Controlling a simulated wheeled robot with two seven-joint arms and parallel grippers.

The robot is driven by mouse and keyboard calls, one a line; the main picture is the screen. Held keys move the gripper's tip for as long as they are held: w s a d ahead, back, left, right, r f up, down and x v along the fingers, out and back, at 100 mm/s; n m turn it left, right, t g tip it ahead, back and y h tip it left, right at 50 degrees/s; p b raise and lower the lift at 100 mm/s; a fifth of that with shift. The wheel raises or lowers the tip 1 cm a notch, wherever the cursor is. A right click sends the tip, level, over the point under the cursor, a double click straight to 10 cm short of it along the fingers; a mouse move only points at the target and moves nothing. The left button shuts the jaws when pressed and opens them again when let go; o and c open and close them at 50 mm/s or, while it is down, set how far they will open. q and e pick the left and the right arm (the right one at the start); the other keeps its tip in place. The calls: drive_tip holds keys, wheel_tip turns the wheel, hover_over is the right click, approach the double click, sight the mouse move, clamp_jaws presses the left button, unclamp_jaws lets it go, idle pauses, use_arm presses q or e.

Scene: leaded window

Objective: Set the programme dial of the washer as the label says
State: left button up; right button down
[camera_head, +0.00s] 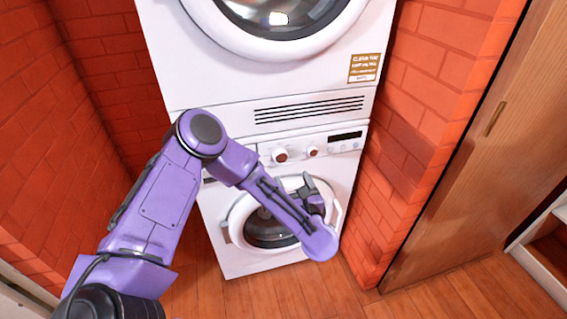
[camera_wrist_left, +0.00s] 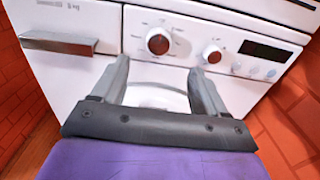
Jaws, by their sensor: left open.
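The white washer (camera_head: 229,263) stands below a second white machine. Its programme dial, the larger red-and-white knob at the left of the panel, is in the head view (camera_head: 280,156) and in the left wrist view (camera_wrist_left: 158,41). A smaller red-and-white knob (camera_wrist_left: 212,54) is to its right. My left gripper (camera_wrist_left: 160,72) is open and empty, with its fingers pointing at the panel below the two knobs. In the head view it is in front of the washer door. A gold label (camera_head: 364,68) is on the upper machine; its text is too small to read. My right gripper is not in view.
The drawer handle (camera_wrist_left: 58,43) juts out left of the dial. A dark display (camera_wrist_left: 265,50) and small buttons are at the panel's right. The round washer door (camera_head: 240,217) lies below. Brick walls (camera_head: 415,120) flank the machines closely; a wooden door (camera_head: 470,170) is at the right.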

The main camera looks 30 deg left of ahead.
sight(281, 157)
use_arm(q)
drive_tip(key=p+x, duration=0.1)
drive_tip(key=x, duration=0.9)
drive_tip(key=shift+a, duration=0.15)
drive_tip(key=c, duration=1)
